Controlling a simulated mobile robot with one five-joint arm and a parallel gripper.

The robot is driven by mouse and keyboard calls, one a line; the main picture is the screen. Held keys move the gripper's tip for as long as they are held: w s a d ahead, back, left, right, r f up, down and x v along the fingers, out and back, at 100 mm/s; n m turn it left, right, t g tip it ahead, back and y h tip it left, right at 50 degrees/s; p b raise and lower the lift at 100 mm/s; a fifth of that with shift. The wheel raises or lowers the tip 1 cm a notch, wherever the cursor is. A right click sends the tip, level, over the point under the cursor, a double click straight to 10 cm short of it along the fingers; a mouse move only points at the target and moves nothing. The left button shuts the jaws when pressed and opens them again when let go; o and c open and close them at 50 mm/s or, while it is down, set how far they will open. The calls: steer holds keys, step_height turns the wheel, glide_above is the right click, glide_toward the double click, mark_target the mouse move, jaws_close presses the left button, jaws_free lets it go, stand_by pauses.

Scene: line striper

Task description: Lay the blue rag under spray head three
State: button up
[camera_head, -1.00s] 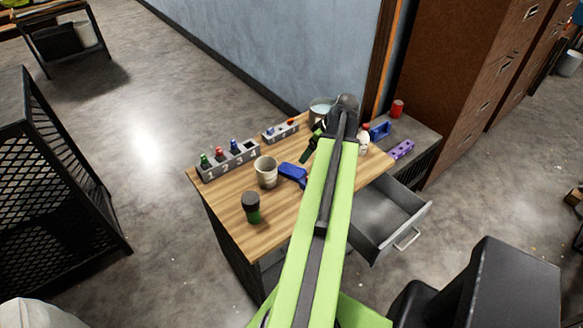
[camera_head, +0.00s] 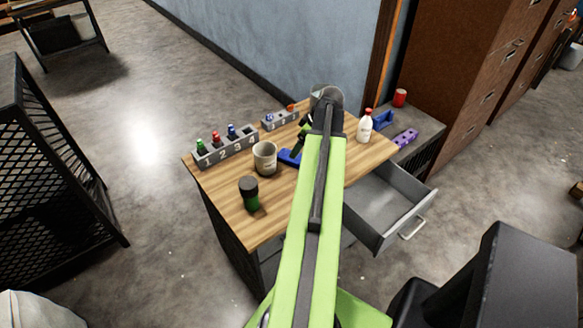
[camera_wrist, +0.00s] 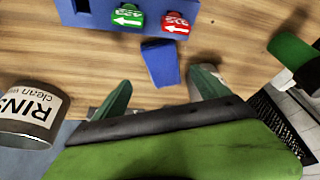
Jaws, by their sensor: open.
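My gripper (camera_head: 299,142) is over the wooden worktop, fingers pointing down; its green fingers (camera_wrist: 160,95) are open and empty in the wrist view. A blue piece (camera_wrist: 160,62), which looks like the rag, lies on the wood just beyond and between the fingertips, apart from them. A blue patch (camera_head: 287,158) near the gripper in the head view may be the same thing; my arm partly hides it. A grey rack (camera_head: 226,151) numbered 1 to 4 stands at the left back edge. The blue spray head (camera_head: 232,130) is at 3.
A cup (camera_head: 265,157) and dark green bottle (camera_head: 249,194) stand left of my arm; a white bottle (camera_head: 365,127) stands right. The open drawer (camera_head: 385,210) juts out at right. A RINSE-labelled container (camera_wrist: 28,112) is close left in the wrist view. A blue block (camera_wrist: 105,12) holds green and red pieces.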

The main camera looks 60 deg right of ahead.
steer(key=shift+x, duration=0.85)
steer(key=b+x, duration=0.5)
steer(key=shift+s+a+f, duration=0.15)
steer(key=shift+s+f, duration=0.1)
steer(key=shift+f, duration=0.05)
steer(key=shift+r, duration=0.2)
steer(key=c, duration=1.6)
steer(key=shift+r, duration=0.15)
